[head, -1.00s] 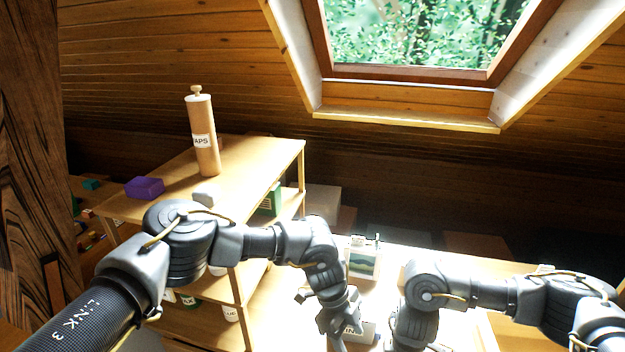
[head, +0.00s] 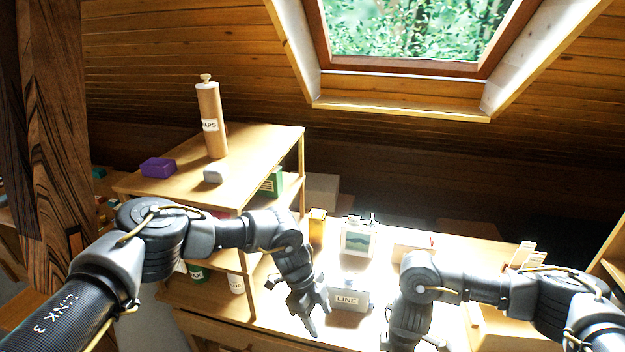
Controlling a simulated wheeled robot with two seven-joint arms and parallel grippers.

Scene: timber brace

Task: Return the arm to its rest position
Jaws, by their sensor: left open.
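My left arm comes in from the left, bent at the elbow in front of the wooden shelf (head: 262,155). Its gripper (head: 316,318) hangs down with its fingers apart and nothing between them. It is over the bright worktable (head: 372,295), just left of a grey box labelled LINE (head: 346,298). My right arm comes in from the right. Its hand points down at the bottom edge, and its fingertips are mostly cut off, so their state is unclear.
On the shelf top stand a tall wooden cylinder with a label (head: 211,120), a purple box (head: 158,168) and a small grey object (head: 213,174). A timber post (head: 60,130) rises at left.

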